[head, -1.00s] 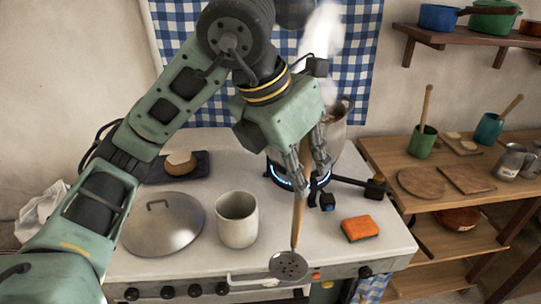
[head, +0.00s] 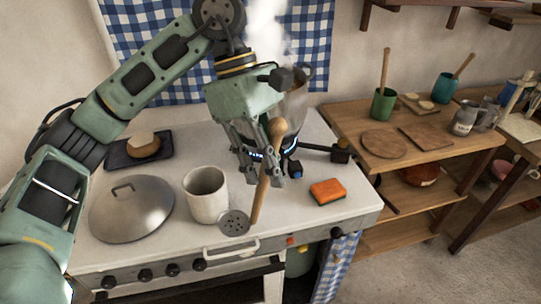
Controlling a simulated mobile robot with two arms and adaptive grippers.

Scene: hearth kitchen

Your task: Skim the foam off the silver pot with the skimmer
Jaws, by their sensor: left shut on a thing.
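My left gripper (head: 262,168) is shut on the wooden handle of the skimmer (head: 235,222). The skimmer hangs tilted, its round perforated head down and to the left, over the front edge of the stove. The handle's knob end points up. The silver pot (head: 297,102) stands on the burner behind my left gripper, mostly hidden by it; white steam rises there. Its foam cannot be seen. A light mug-like vessel (head: 207,197) stands just left of the skimmer head. My right gripper does not show.
A domed metal lid (head: 131,210) lies on the stove's left part, with bread (head: 143,145) on a dark tray (head: 118,156) behind it. An orange sponge (head: 327,191) lies at the right front. A wooden shelf table (head: 345,122) stands to the right.

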